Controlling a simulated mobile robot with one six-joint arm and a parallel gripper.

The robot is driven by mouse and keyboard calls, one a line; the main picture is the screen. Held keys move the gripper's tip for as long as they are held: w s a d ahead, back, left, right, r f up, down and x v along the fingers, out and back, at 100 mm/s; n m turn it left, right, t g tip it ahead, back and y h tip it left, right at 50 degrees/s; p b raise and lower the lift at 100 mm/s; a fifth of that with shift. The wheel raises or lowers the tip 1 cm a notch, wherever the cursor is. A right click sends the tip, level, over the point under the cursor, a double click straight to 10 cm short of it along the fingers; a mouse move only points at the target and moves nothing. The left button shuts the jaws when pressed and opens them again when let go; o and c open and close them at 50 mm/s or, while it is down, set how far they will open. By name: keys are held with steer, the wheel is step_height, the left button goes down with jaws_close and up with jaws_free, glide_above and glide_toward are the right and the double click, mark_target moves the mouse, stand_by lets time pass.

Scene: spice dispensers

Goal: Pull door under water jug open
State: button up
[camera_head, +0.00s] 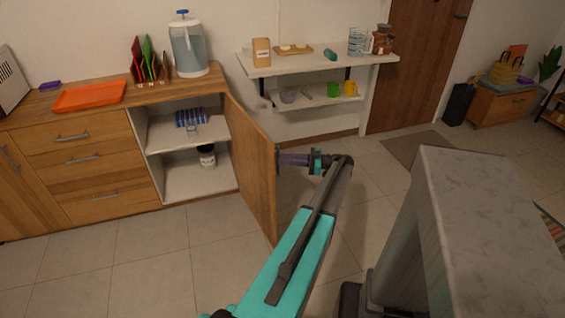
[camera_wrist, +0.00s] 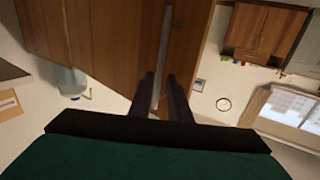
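The clear water jug (camera_head: 188,48) with a blue knob stands on the right end of the wooden cabinet's top. The wooden door (camera_head: 253,165) below it stands wide open, swung out to the right. My gripper (camera_head: 284,160) is at the door's outer face, close to its free edge. In the wrist view, my two dark fingers (camera_wrist: 161,88) lie on either side of a thin pale bar, which looks like the door handle (camera_wrist: 166,45). A small gap shows between the fingers; whether they grip the bar is unclear.
The open cabinet shelves (camera_head: 195,175) hold a blue-striped item and a dark jar. An orange tray (camera_head: 90,96) and an upright rack lie on top. A white wall shelf (camera_head: 300,66) is behind the door. Tiled floor in front of the cabinet is clear.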

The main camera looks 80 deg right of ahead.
steer(key=s+d+b, duration=0.1)
steer(key=s+b, duration=0.9)
steer(key=b, duration=0.2)
steer(key=shift+s, duration=0.35)
steer(key=shift+s+d, duration=0.1)
stand_by(0.9)
